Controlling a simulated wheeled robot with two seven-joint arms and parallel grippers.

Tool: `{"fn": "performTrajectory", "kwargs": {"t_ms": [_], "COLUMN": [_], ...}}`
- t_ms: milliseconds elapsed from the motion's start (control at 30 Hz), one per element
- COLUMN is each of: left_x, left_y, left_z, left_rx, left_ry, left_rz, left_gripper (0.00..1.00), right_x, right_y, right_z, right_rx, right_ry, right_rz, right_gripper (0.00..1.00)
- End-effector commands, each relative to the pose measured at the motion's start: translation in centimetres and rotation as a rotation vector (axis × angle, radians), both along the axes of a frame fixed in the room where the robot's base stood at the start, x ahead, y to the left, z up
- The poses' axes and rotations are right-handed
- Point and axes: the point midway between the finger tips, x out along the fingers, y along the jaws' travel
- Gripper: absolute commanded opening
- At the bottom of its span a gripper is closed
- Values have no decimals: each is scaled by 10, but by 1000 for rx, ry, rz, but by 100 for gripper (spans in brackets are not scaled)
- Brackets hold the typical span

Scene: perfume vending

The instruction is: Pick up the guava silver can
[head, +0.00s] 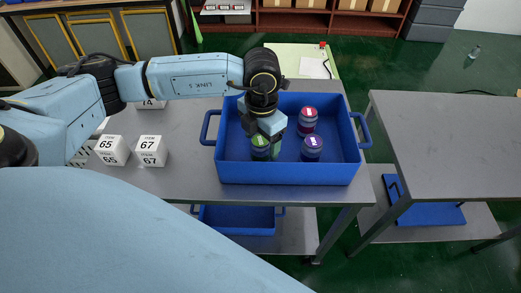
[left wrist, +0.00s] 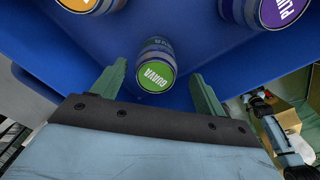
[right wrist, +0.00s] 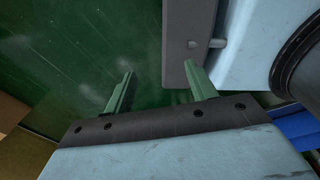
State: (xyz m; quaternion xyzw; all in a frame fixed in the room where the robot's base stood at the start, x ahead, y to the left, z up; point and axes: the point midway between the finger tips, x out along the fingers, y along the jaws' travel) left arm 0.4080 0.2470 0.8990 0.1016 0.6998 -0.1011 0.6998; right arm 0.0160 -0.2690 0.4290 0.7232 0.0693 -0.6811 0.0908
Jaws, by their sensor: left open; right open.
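The guava can (left wrist: 157,68) has a green label reading GUAVA on its top and a silver-grey side. It stands in the blue crate (head: 290,174), where its green top (head: 260,142) shows in the head view below my left gripper (head: 268,142). In the left wrist view my left gripper (left wrist: 155,88) is open, with the can between and slightly beyond its two green fingers. I cannot tell whether the fingers touch it. My right gripper (right wrist: 160,88) is open and empty over green floor beside a grey edge.
A red-topped can (head: 308,121) and a purple-topped can (head: 312,147) stand in the crate to the right. An orange-labelled can (left wrist: 77,4) shows in the left wrist view. White number blocks (head: 151,150) stand on the table left of the crate. A bare grey table (head: 450,140) is at right.

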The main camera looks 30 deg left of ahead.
Motion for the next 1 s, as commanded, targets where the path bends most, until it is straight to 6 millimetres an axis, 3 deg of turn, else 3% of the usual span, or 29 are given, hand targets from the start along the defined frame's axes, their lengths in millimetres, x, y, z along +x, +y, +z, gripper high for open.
{"fn": "performTrajectory", "kwargs": {"t_ms": [100,233,400,667,1000], "left_x": [0,0,1,1,1], "left_y": [2,5,5,5,5], "left_z": [-12,-33,-51,-52,-52], "left_rx": [1,1,-1,-1,-1], "left_ry": [2,3,1,0,0], "left_rz": [0,0,-1,-1,-1], "left_gripper": [73,73,73,73,29], "right_x": [21,31,28,14,10], "right_y": [1,1,-1,-6,-6], "right_z": [0,0,-2,-3,-3], "right_rx": [3,4,1,-6,-7], "right_ry": [-35,-51,-45,-23,-16], "right_rz": [2,3,4,5,5], "right_gripper": [56,56,56,56,56]}}
